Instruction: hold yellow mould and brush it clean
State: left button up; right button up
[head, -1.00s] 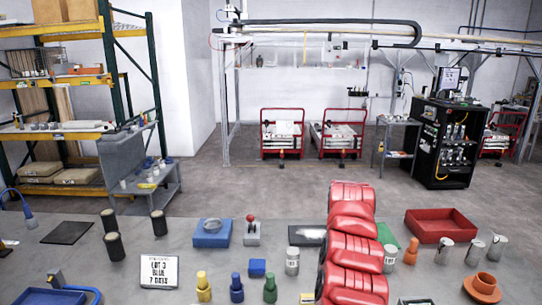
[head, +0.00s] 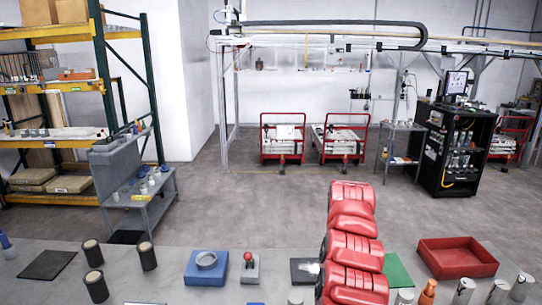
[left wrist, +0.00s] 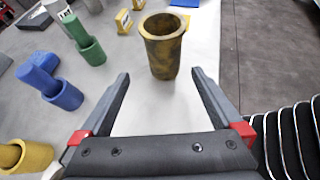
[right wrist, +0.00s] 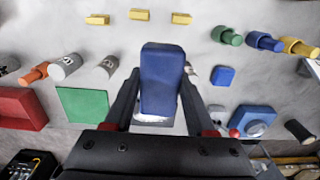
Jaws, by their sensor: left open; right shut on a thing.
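A hollow, tapered yellow mould (left wrist: 160,48) with dark smears stands upright in the left wrist view. My left gripper (left wrist: 160,76) is open, its fingers pointing towards the mould with clear space on both sides. A blue block (right wrist: 162,78), apparently the brush, is between the fingers of my right gripper (right wrist: 160,82), which is shut on it. A pale part shows under its lower end; bristles cannot be made out. The head view shows neither gripper.
A blue stepped piece (left wrist: 62,92) and a green one (left wrist: 88,46) stand left of the mould. Yellow blocks (left wrist: 125,21) lie behind. The red tray (head: 457,258), green mat (head: 397,272) and blue fixture (head: 206,267) occupy the bench.

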pick_arm(q)
jog(key=d, duration=0.1)
jog(key=d+f, duration=0.1)
jog(key=d, duration=0.1)
jog(key=shift+s, duration=0.15)
pick_arm(e)
jog(key=shift+s+r, duration=0.4)
jog(key=shift+s, duration=0.25)
pick_arm(q)
jog(key=x, duration=0.1)
jog(key=b+x, duration=0.1)
jog(key=x, duration=0.1)
jog(key=b+x, duration=0.1)
jog(key=shift+w+f, duration=0.3)
jog(key=shift+f, duration=0.25)
pick_arm(e)
jog(key=f, duration=0.2)
jog(key=shift+w+f, duration=0.35)
jog(key=shift+f, duration=0.05)
pick_arm(q)
jog(key=shift+w+d+f+b, duration=0.15)
jog(key=shift+d+b, duration=0.65)
jog(key=shift+b, duration=0.05)
pick_arm(e)
jog(key=shift+s+f, duration=0.15)
jog(key=shift+f, duration=0.45)
pick_arm(q)
jog(key=shift+w+d, duration=0.1)
jog(key=c, duration=1)
